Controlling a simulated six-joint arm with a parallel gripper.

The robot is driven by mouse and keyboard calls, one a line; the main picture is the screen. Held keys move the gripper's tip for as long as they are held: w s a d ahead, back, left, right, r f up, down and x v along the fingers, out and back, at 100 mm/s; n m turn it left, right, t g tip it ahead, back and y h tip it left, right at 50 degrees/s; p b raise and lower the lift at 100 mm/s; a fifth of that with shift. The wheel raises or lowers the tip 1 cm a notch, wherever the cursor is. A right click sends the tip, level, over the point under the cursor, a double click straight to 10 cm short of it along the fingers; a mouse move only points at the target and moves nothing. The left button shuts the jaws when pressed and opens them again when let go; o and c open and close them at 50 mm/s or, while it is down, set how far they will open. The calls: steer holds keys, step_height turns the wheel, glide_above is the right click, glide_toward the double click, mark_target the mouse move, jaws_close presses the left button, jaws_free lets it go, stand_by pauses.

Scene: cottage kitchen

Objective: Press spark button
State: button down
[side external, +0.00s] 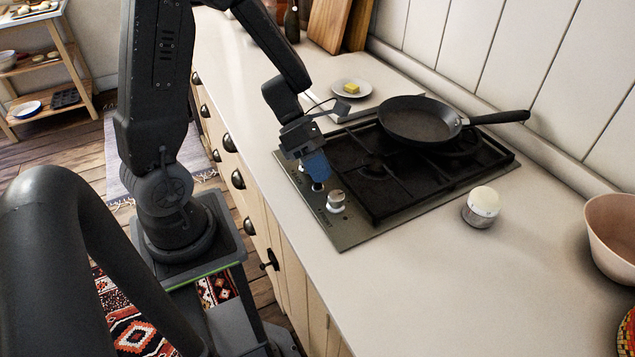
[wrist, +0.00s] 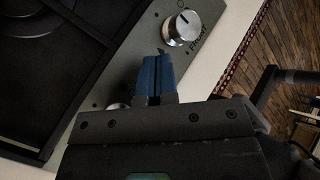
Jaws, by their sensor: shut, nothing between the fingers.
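The hob's steel control strip (side external: 349,237) carries silver knobs. One silver knob (side external: 336,201) stands clear, just right of my gripper (side external: 318,176) in the side view. In the wrist view, a knob (wrist: 182,28) shows beyond my blue fingertips (wrist: 155,58), and another is partly hidden behind my gripper's body. My fingers are shut with nothing between them and point down at the strip between knobs. A small dark spot (wrist: 162,50) shows at the fingertips; I cannot tell whether it is the spark button. I cannot tell whether the fingertips touch the strip.
A black frying pan (side external: 419,120) sits on the back of the hob's grates. A white-topped shaker (side external: 482,207) stands right of the hob, and a pink bowl (side external: 612,235) farther right. A plate with butter (side external: 352,88) lies behind. The counter (side external: 420,290) in front is clear.

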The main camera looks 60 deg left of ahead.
steer(key=shift+s+d+f, duration=0.1)
steer(key=shift+s+f, duration=0.05)
steer(key=shift+f, duration=0.35)
steer(key=shift+s+f, duration=0.15)
steer(key=shift+f, duration=0.35)
steer(key=shift+s, duration=0.1)
stand_by(0.4)
steer(key=shift+w+r, duration=0.2)
steer(key=shift+r, duration=2.9)
